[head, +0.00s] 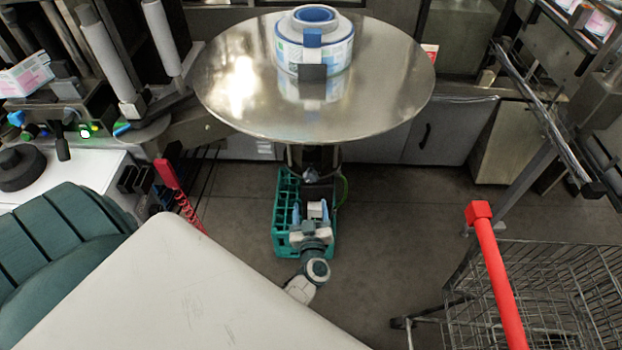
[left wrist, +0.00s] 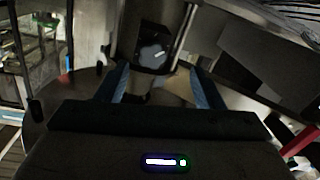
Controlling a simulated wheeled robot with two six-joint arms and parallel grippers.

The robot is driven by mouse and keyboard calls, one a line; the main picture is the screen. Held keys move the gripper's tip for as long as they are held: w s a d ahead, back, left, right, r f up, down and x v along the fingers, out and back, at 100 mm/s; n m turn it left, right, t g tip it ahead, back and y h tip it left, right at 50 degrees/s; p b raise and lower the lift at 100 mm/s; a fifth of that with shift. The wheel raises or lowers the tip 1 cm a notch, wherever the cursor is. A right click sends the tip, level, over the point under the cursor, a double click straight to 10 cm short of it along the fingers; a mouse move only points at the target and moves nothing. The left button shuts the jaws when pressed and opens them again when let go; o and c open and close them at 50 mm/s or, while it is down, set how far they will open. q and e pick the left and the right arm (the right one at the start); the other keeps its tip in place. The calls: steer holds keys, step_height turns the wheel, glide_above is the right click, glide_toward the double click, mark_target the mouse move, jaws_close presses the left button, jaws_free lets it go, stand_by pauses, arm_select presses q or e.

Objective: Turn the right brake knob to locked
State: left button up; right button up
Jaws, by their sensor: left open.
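In the left wrist view a dark knob (left wrist: 152,54) with a short white mark sits on a dark housing beyond my fingertips. In the head view a small dark knob (head: 310,174) shows just below the edge of the round steel table. Any lock labels are too small to read. My left gripper (head: 311,208) is under the table's near edge, pointing at the knob. It is open; its two blue fingers (left wrist: 160,72) stand apart with nothing between their tips, and the knob lies ahead, apparently untouched. My right gripper is out of view.
The round steel table (head: 250,90) carries a labelled reel (head: 338,55) above my gripper. A wire cart with red handle (head: 496,280) is at right. A white surface (head: 180,300) fills the lower left.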

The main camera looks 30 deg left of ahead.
mark_target(311, 178)
arm_select(q)
steer(key=w+a+n+b, duration=0.1)
steer(key=w+n+b, duration=0.1)
steer(key=n, duration=0.9)
steer(key=w+a+r+n+b, duration=0.1)
steer(key=n+b, duration=0.3)
steer(key=n, duration=0.6)
steer(key=w+a+r+n+t+h+b, duration=0.1)
steer(key=w+a+n+b, duration=0.1)
steer(key=n, duration=0.9)
steer(key=shift+w+a+r+n+b, duration=0.1)
steer(key=shift+w+a+n+b, duration=0.05)
steer(key=shift+w+b, duration=0.35)
steer(key=shift+w+a+n+b, duration=0.15)
steer(key=shift+w+b, duration=0.1)
steer(key=shift+w, duration=0.3)
steer(key=shift+w+a, duration=0.25)
steer(key=shift+w, duration=0.2)
